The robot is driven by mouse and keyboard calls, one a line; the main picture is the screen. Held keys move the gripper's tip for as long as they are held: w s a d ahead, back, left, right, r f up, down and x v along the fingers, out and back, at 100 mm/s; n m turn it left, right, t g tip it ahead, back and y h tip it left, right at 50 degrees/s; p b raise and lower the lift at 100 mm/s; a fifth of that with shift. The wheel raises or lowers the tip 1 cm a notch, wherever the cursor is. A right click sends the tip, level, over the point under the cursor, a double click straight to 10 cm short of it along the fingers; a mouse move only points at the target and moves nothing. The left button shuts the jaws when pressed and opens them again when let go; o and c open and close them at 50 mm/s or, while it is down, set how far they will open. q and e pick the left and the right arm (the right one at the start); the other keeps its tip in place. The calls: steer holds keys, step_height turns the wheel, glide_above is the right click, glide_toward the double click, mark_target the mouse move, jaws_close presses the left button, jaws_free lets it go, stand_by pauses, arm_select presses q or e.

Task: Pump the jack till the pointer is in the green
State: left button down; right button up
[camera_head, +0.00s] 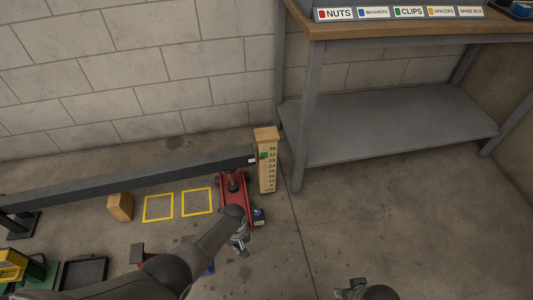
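The red jack (233,186) stands on the floor under the end of a long dark grey tube (130,181). A small pale pointer (252,160) at the tube's right end lies beside the wooden scale post (267,178). The green mark (264,155) is near the post's top, and the pointer appears slightly below it. My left gripper (240,246) is at the near end of the jack, next to a small blue part; my arm hides some of the jack, and its grip is unclear. My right gripper (352,290) is partly in view at the bottom edge.
A grey-legged workbench (400,112) with a lower shelf stands at the right. A wooden block (120,207) and yellow floor squares (158,207) lie left of the jack. A black tray (84,272) and yellow-green items (14,265) are lower left. Floor right of the jack is clear.

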arm_select(q)
step_height(320, 180, up, 3)
steer(key=p, duration=0.3)
steer(key=shift+r, duration=0.2)
arm_select(e)
steer(key=s+f, duration=0.4)
steer(key=f, duration=0.7)
steer(key=shift+d+g, duration=0.2)
steer(key=shift+g, duration=0.2)
arm_select(q)
steer(key=shift+r, duration=0.1)
arm_select(e)
steer(key=shift+s, duration=0.1)
